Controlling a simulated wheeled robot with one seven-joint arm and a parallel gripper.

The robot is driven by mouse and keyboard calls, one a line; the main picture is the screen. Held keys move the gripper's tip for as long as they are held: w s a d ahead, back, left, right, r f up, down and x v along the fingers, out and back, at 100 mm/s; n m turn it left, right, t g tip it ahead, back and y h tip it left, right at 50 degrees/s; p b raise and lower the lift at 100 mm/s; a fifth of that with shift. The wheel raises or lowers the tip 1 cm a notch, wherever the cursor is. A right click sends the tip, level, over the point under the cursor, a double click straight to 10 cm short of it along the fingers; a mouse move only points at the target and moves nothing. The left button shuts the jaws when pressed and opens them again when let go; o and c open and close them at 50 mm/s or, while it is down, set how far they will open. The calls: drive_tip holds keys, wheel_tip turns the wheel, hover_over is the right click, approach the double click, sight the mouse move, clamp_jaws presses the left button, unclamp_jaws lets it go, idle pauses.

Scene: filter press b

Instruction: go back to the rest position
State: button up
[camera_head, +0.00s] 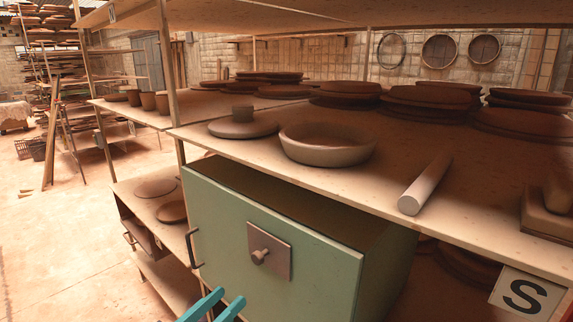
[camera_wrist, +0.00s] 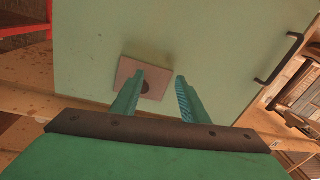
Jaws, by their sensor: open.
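My gripper (camera_head: 215,304) shows at the bottom edge of the head view, its two teal fingers apart with nothing between them. It is in front of the lower part of the green cabinet (camera_head: 225,238). In the wrist view the open fingers (camera_wrist: 160,84) point toward the cabinet's green face (camera_wrist: 195,35). A square plate (camera_head: 270,250) with a round knob (camera_head: 260,257) is on that face. In the wrist view the left finger overlaps the plate (camera_wrist: 157,85) and partly hides the dark knob. I cannot tell whether the fingers touch the face.
A dark handle (camera_head: 193,248) juts from the cabinet's left edge. An S sign (camera_head: 526,294) hangs at right. Floor at left (camera_head: 70,235) is open.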

drive_tip(key=s+d+f+n+y, duration=0.2)
drive_tip(key=f+n+y, duration=0.2)
drive_tip(key=f, duration=0.8)
drive_tip(key=s+d+f+n+y, duration=0.2)
drive_tip(key=d+f+n+y, duration=0.15)
drive_tip(key=f, duration=0.75)
drive_tip(key=s+d+f+g+y, duration=0.15)
drive_tip(key=s+f, duration=0.25)
drive_tip(key=s, duration=0.4)
drive_tip(key=s+d+f+t+y, duration=0.1)
drive_tip(key=s+d+f+y, duration=0.2)
drive_tip(key=s, duration=0.6)
drive_tip(key=s+d+r+m+h, duration=0.1)
drive_tip(key=s+d, duration=0.1)
drive_tip(key=s, duration=0.4)
drive_tip(key=s+d+r+m+h, duration=0.1)
drive_tip(key=s+d+r+m, duration=0.1)
drive_tip(key=s, duration=0.3)
drive_tip(key=shift+s, duration=0.35)
drive_tip(key=shift+s, duration=0.1)
